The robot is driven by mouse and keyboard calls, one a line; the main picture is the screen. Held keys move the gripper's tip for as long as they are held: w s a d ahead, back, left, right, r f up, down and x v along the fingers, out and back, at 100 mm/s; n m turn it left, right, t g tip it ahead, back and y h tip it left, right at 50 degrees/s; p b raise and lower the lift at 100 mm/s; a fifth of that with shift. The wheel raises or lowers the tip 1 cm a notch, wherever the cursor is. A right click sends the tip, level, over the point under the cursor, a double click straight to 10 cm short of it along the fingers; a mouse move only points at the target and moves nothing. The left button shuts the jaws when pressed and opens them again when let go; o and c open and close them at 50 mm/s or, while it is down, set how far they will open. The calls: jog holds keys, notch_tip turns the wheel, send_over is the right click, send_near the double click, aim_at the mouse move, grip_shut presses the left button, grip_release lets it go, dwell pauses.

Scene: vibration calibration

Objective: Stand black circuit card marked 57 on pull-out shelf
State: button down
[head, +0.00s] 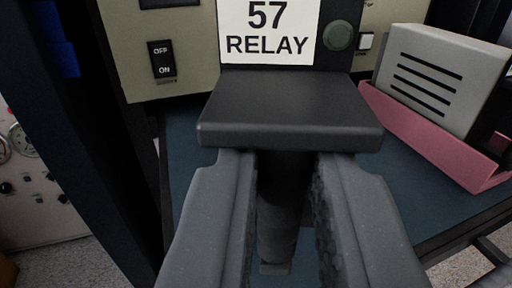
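The black circuit card (290,108) is in the middle of the head view, with a white label reading "57 RELAY" (267,30) on its upright part and a thick black ledge towards me. My gripper (286,170) is around a dark grip below the ledge, one finger on each side, and looks shut on it. The card looks upright. Its lower end is hidden by the ledge and my fingers, so I cannot tell whether it touches the blue shelf surface (410,205) beneath it.
A beige panel (190,65) with an OFF/ON switch (162,58) stands close behind the card. A grey slotted box (430,80) sits in a pink tray (430,145) at the right. A dark post (85,110) rises at the left. Blue surface shows clear between card and tray.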

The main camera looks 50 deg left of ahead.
aim_at(270, 245)
jog(key=shift+x, duration=0.85)
notch_tip(270, 245, down, 4)
jog(key=shift+s+a+r+b, duration=0.1)
jog(key=shift+s+r+b, duration=0.05)
jog(key=shift+b, duration=0.85)
jog(key=c, duration=1.4)
grip_release()
jog(key=shift+p+v, duration=1.35)
jog(key=shift+v, duration=4.65)
